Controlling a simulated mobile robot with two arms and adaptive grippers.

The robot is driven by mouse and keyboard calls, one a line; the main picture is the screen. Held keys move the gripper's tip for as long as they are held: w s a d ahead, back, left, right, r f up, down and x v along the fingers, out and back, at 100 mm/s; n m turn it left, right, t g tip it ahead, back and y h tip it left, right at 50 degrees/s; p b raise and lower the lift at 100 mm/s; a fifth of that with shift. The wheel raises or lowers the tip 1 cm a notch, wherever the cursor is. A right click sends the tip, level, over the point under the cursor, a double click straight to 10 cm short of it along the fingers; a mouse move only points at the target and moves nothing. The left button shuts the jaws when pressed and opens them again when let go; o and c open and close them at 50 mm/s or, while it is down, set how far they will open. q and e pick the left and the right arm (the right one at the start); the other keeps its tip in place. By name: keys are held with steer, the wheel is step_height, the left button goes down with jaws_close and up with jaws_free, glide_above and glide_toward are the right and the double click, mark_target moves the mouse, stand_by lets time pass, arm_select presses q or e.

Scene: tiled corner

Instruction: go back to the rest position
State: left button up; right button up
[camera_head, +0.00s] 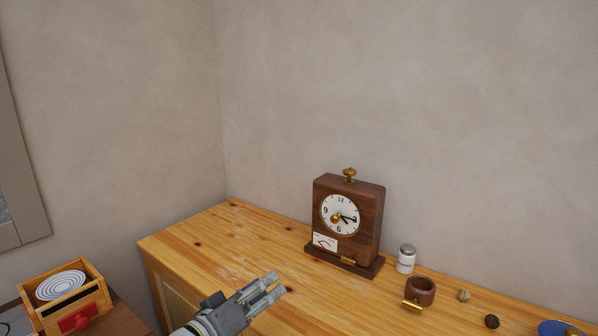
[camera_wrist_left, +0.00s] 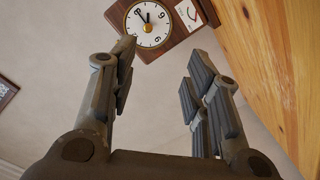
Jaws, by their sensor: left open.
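My left gripper (camera_head: 268,290) comes in from the bottom of the head view. It is over the front part of the wooden cabinet top, in front of and left of the clock. Its fingers are apart and nothing is between them. In the left wrist view the open gripper (camera_wrist_left: 160,85) frames bare wall, with the clock (camera_wrist_left: 150,24) beyond its fingertips, upside down in that view. My right gripper is in neither view.
A brown mantel clock (camera_head: 368,205) stands on the wooden cabinet (camera_head: 200,240). Right of it are a white shaker (camera_head: 406,262), a brown cup (camera_head: 421,290), two small round items and a blue item (camera_head: 556,328). A wooden box (camera_head: 88,298) with discs stands lower left.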

arm_select(q)
steer(key=s+a+f+m+g+y, duration=0.1)
steer(key=s+a+f+g+y, duration=0.15)
steer(key=s+f, duration=0.6)
steer(key=s+a+f+m+g+y, duration=0.1)
steer(key=s+a+f+g+y, duration=0.15)
steer(key=s+f, duration=0.6)
steer(key=s+a+f+m+g+y, duration=0.1)
steer(key=s+a+f+g+y, duration=0.25)
steer(key=s, duration=0.45)
steer(key=s+a+f+g+y, duration=0.2)
steer(key=s+a+f, duration=0.2)
steer(key=s, duration=0.4)
step_height(320, 180, down, 24)
steer(key=g, duration=0.1)
steer(key=s+a+f+g, duration=0.1)
steer(key=s+a+f, duration=0.2)
steer(key=s+f, duration=1.4)
steer(key=shift+s+f+m, duration=0.4)
steer(key=shift+s, duration=0.15)
